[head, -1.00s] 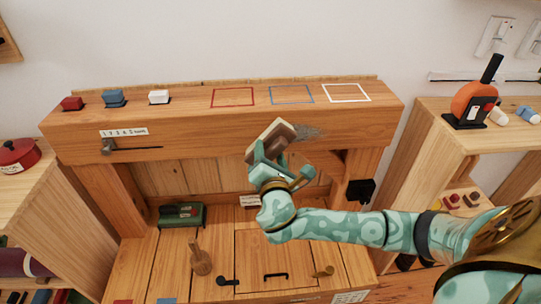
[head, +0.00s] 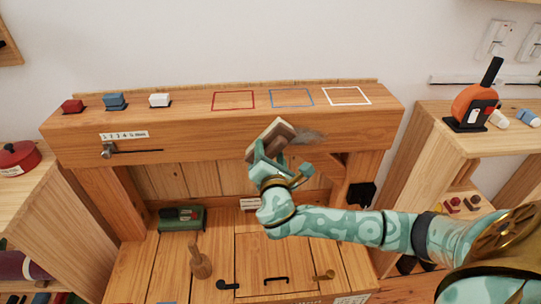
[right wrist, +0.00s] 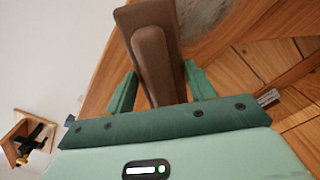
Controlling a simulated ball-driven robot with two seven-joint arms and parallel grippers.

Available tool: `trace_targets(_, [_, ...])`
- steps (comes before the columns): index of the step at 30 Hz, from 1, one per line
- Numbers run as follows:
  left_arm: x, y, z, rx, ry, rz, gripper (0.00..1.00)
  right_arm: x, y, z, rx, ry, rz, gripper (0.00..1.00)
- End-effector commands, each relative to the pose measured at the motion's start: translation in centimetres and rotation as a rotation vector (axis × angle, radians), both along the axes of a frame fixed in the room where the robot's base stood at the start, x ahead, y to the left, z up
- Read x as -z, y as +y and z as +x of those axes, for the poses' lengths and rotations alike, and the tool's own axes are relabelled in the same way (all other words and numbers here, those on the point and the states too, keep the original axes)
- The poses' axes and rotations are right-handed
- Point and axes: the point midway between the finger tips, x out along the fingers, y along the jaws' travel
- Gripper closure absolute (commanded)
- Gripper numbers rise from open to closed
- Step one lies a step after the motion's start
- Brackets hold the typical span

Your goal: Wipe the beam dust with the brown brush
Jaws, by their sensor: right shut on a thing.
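The brown brush (head: 269,141) is held by my right gripper (head: 265,166) against the front face of the wooden beam (head: 190,137). In the right wrist view the brush handle (right wrist: 155,62) sits between the green fingers of the right gripper (right wrist: 154,92). A grey dust patch (head: 310,136) is on the beam's front face, just right of the brush. The same dust shows at the top of the right wrist view (right wrist: 203,10). The brush hides part of the beam, and I cannot tell whether it covers some dust. My left gripper is out of view.
Red (head: 72,106), blue (head: 115,101) and white (head: 160,99) blocks stand on the beam's top left. Red, blue and white outlined squares lie to their right. A slider (head: 108,150) is on the beam's left front. Below, a peg (head: 200,262) stands on the bench.

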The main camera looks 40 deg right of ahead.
Motion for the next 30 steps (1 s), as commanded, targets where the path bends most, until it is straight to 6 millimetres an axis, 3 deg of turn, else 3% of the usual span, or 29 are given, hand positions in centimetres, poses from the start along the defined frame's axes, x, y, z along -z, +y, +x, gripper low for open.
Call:
trace_targets(23, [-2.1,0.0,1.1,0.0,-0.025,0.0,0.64,-0.2,-3.4,-2.1,0.001,-0.001,-0.002,0.64])
trace_targets(30, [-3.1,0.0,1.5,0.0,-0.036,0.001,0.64,-0.3,-5.5,-3.2,0.001,-0.001,-0.003,0.64])
